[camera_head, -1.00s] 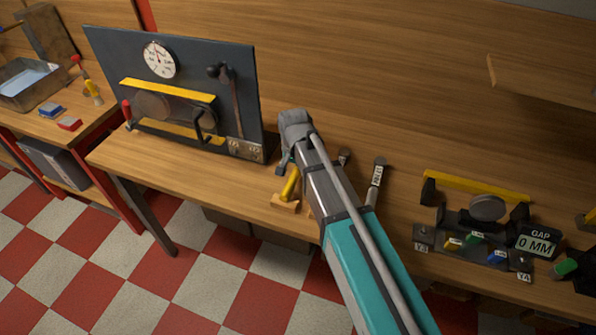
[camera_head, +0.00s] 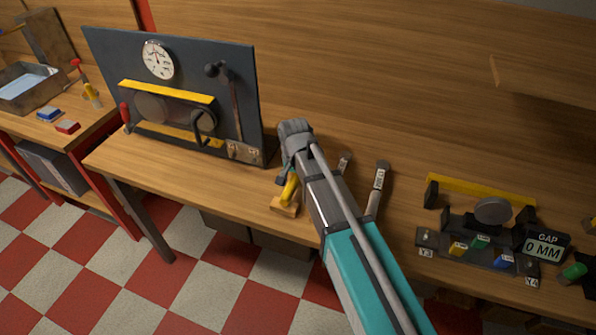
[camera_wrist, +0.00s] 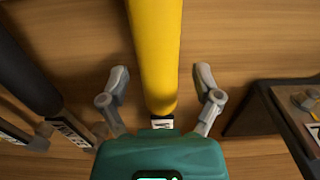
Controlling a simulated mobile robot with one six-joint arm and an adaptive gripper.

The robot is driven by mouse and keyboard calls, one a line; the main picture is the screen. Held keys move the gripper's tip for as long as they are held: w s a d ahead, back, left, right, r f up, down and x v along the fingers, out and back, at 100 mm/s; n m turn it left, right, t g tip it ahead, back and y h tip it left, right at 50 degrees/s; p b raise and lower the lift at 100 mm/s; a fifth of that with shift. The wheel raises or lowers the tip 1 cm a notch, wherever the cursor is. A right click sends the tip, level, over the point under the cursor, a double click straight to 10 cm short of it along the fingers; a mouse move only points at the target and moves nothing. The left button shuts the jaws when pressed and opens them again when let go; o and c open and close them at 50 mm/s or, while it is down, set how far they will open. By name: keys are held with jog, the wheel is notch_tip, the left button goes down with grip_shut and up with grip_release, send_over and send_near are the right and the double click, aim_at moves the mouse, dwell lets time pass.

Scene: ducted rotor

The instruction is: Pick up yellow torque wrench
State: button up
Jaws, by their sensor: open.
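The yellow torque wrench shows in the wrist view as a thick yellow handle (camera_wrist: 155,55) running down from the top edge, its lower end close to my palm. My gripper (camera_wrist: 161,78) is open, with one finger on each side of the handle. A gap shows between the handle and each finger. In the head view the yellow handle (camera_head: 290,188) is a small part beside my gripper (camera_head: 284,178), above a yellow-tan block on the bench. My wrist and arm hide the rest of the wrench there.
Dark labelled tools (camera_head: 379,184) lie right of my arm. A dark upright panel (camera_head: 185,50) with a dial stands to the left. A fixture with a yellow bar (camera_head: 485,190) and a gap display (camera_head: 545,246) stand to the right. The bench's front edge is near.

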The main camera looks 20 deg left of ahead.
grip_shut()
jog(key=shift+r, duration=0.15)
dwell(0.4)
notch_tip(320, 180, up, 3)
jog(key=p, duration=0.3)
jog(key=shift+f, duration=0.2)
jog(key=s+d+r+p, duration=0.7)
jog(key=s+r+p, duration=0.3)
jog(key=s, duration=0.2)
jog(key=shift+d, duration=0.15)
dwell(0.4)
